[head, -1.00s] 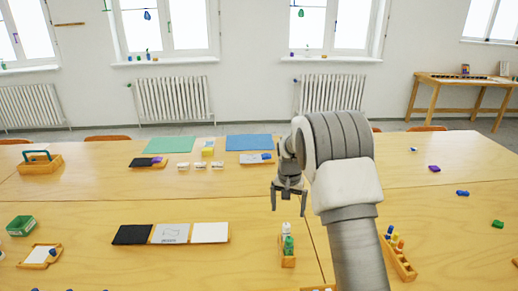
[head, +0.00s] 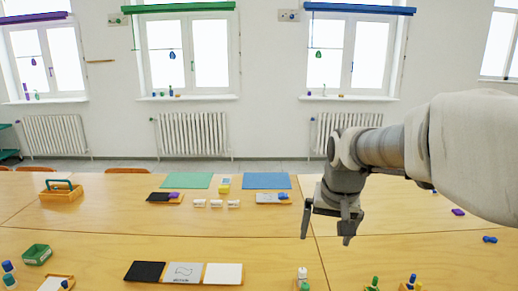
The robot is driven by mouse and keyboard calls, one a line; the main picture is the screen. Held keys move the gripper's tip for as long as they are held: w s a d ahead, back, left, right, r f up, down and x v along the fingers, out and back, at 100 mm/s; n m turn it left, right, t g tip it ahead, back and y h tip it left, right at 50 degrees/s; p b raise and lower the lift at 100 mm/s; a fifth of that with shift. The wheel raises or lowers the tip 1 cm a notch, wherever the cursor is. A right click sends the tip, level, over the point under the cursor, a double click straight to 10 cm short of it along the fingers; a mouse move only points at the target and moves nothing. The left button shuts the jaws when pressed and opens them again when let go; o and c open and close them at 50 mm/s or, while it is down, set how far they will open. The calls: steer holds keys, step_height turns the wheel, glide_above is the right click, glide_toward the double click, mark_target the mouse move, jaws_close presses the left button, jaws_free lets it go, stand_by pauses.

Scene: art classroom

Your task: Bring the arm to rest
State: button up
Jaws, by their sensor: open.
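My gripper (head: 328,238) hangs over the table on the right of the head view, fingers pointing down. It is open, with nothing between its fingers. My arm (head: 400,150) reaches in from the right edge and bends down at the wrist. The gripper appears above the wooden table (head: 240,245), and a small bottle with a white top (head: 302,273) shows below it and to its left. I cannot tell the exact height above the table.
A row of black, grey and white panels (head: 184,272) lies at the front. A green box (head: 36,254) and a wooden caddy (head: 61,191) are on the left. Green (head: 187,180) and blue mats (head: 266,181) lie at the back. Small coloured blocks are on the right.

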steer(key=s+r+n+t, duration=0.1)
steer(key=s+n+t, duration=0.1)
steer(key=s, duration=1.7)
steer(key=shift+s+r+p, duration=0.3)
steer(key=shift+s+r, duration=0.1)
